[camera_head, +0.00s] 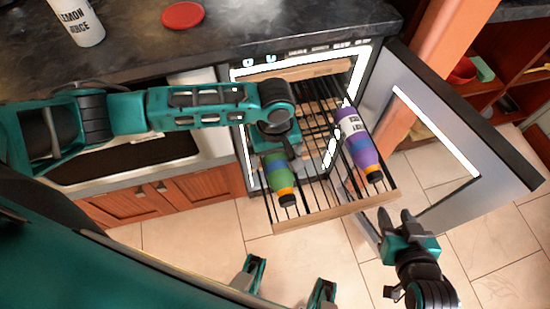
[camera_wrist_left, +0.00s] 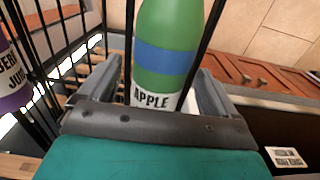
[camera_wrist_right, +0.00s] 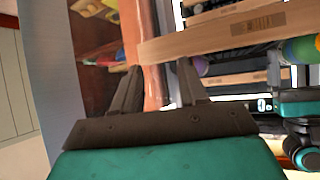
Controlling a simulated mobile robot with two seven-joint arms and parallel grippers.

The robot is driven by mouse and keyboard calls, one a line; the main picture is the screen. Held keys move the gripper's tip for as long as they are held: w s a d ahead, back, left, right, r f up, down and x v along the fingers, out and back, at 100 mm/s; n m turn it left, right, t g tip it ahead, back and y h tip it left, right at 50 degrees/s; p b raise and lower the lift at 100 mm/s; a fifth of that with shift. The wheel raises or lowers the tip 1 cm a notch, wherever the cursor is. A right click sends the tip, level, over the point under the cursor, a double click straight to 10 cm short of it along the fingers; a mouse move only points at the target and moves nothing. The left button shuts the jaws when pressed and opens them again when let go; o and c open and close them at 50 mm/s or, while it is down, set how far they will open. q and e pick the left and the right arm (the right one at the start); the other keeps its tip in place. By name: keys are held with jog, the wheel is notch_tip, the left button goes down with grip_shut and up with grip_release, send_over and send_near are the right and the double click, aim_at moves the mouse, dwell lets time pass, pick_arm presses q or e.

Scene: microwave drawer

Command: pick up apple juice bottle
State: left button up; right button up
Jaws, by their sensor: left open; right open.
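The apple juice bottle (camera_head: 278,172) is green with a blue band and an orange and black cap. It lies on the left part of the pulled-out wire rack (camera_head: 330,212). In the left wrist view its "APPLE" label (camera_wrist_left: 155,98) shows between the fingers of my left gripper (camera_wrist_left: 155,90), which is open around it; I cannot tell whether either finger touches it. In the head view my left gripper (camera_head: 280,150) is over the bottle's rear end and hides it. My right gripper (camera_head: 400,222) is open and empty, in front of the rack's right corner.
A purple bottle (camera_head: 357,145) lies on the right side of the rack. The appliance door (camera_head: 450,130) stands open at the right. A lemon juice container (camera_head: 78,22) and a red disc (camera_head: 183,15) are on the dark counter (camera_head: 130,55). The tiled floor in front is clear.

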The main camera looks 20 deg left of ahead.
pick_arm(q)
jog(key=c, duration=1.4)
jog(key=shift+r, duration=0.1)
jog(key=shift+c, duration=0.5)
jog(key=shift+r, duration=0.1)
